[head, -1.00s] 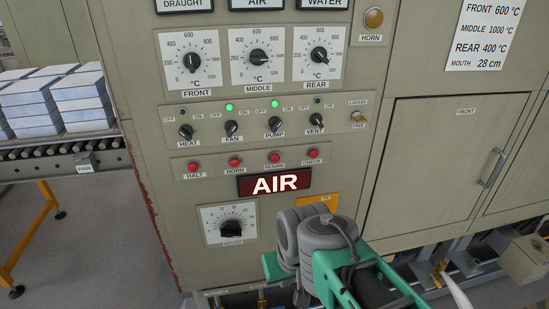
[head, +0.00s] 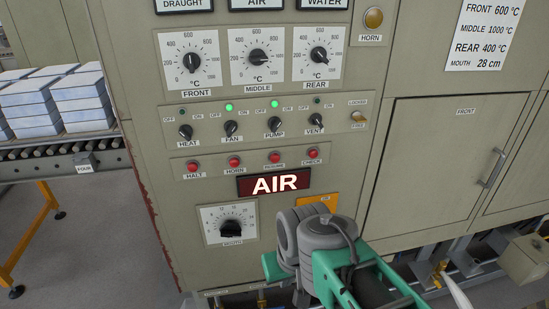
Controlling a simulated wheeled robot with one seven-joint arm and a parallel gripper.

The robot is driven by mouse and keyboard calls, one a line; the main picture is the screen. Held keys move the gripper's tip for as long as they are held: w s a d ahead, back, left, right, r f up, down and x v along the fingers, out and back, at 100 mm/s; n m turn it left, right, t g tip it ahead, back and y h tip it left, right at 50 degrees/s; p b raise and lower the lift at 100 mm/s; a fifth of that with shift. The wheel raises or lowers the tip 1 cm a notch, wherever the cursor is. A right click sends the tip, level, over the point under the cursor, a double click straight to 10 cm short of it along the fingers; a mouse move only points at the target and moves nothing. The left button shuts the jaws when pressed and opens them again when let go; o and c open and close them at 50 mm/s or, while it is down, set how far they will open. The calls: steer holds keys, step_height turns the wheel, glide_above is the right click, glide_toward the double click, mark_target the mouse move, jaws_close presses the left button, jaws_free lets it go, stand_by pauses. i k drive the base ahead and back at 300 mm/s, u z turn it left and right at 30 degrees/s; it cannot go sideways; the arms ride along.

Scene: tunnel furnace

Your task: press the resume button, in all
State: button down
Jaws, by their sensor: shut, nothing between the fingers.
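The resume button (head: 274,157) is a small red round button on the grey control panel. My arm (head: 322,235) reaches up from the bottom of the head view, below and right of the button row. It is clear of the resume button in the picture. My fingertips do not show; the arm's grey joints and green links may hide them.
The halt button (head: 193,167) is at the row's left end. Below the row are a lit AIR sign (head: 275,184) and a dial (head: 230,228). Above are several switches, including the pump switch (head: 274,124). A conveyor (head: 60,165) with pale blocks stands at left.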

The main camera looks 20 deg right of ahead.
mark_target(273, 157)
steer(key=u, duration=1.65)
steer(key=k, duration=0.7)
steer(key=z, duration=0.1)
